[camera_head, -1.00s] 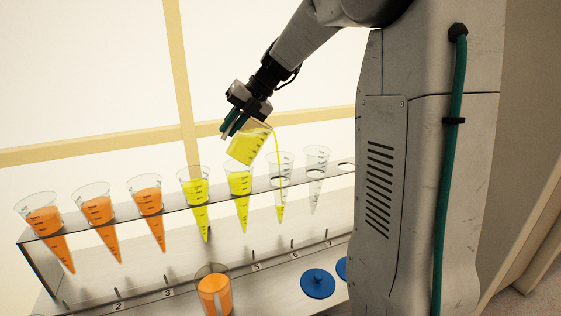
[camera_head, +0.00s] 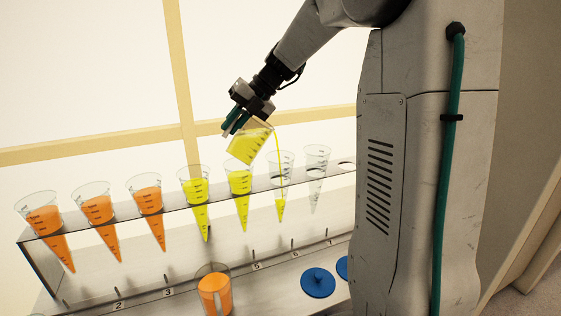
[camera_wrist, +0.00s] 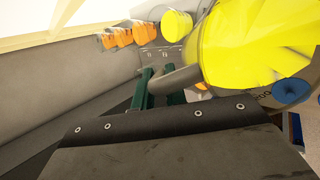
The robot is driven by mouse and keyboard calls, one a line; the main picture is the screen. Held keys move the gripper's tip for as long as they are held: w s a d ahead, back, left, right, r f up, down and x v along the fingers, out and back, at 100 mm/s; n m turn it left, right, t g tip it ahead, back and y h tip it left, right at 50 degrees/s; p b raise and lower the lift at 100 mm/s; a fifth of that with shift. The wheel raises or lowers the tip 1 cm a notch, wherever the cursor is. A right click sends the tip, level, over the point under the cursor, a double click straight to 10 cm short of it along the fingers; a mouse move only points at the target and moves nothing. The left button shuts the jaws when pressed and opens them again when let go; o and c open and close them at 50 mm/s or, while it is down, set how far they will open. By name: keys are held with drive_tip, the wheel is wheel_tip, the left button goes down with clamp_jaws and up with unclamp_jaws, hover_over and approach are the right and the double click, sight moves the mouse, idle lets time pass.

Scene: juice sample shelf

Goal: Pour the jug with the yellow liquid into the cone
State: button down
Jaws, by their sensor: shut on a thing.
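My gripper (camera_head: 236,120) is shut on the handle of a clear jug (camera_head: 262,127) and holds it tilted to the right above the shelf. Yellow liquid (camera_head: 248,147) is in the jug, and a thin stream falls from its lip. The stream goes down into a clear cone (camera_head: 281,188), which has yellow liquid in its lower tip. Two cones to its left, one (camera_head: 240,186) beside it and another (camera_head: 195,190), hold more yellow liquid. In the wrist view the jug (camera_wrist: 240,45) fills the upper right, with its handle (camera_wrist: 178,78) between the green fingers (camera_wrist: 160,88).
Three cones with orange liquid (camera_head: 98,212) stand in the rack (camera_head: 120,222) at the left. An empty cone (camera_head: 317,170) stands right of the stream. A jug with orange liquid (camera_head: 214,290) and blue lids (camera_head: 318,283) are on the lower shelf. My own column covers the right side.

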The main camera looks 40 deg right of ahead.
drive_tip(key=shift+d+r+m+y+p, duration=0.2)
drive_tip(key=shift+d+y+p, duration=0.3)
drive_tip(key=shift+y, duration=0.25)
drive_tip(key=shift+d+r+m+y+p, duration=0.15)
drive_tip(key=shift+d+y+p, duration=0.2)
drive_tip(key=shift+d+y, duration=0.3)
idle(6.6)
